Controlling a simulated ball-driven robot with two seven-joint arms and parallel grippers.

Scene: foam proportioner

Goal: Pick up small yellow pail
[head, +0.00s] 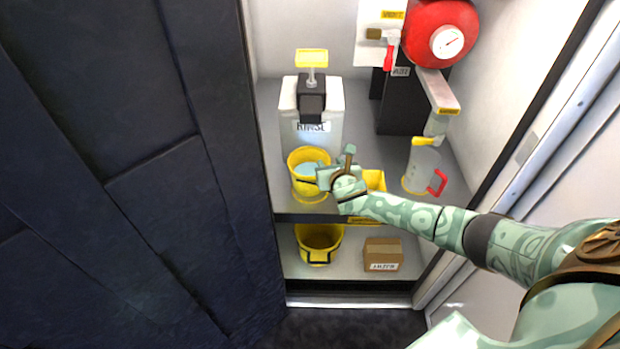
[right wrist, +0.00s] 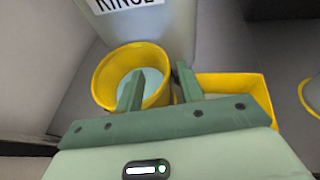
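A yellow pail (head: 296,180) with pale blue liquid in it stands on the upper shelf in front of the rinse dispenser. It also shows in the right wrist view (right wrist: 105,78). A second yellow pail (head: 318,255) with a dark handle stands on the lower shelf. I cannot tell for sure which one is called small. My right gripper (head: 337,166) is at the right side of the upper pail. In the right wrist view its fingers (right wrist: 160,70) are apart, the left one over the pail's opening and the right one beyond its right rim. My left gripper is not in view.
The white rinse dispenser (head: 290,100) stands behind the upper pail. A yellow open box (head: 376,180) is close to the right, partly behind my gripper. A clear jug (head: 420,170) with a red handle stands farther right. A cardboard box (head: 383,250) is below. A dark door (head: 110,180) fills the left.

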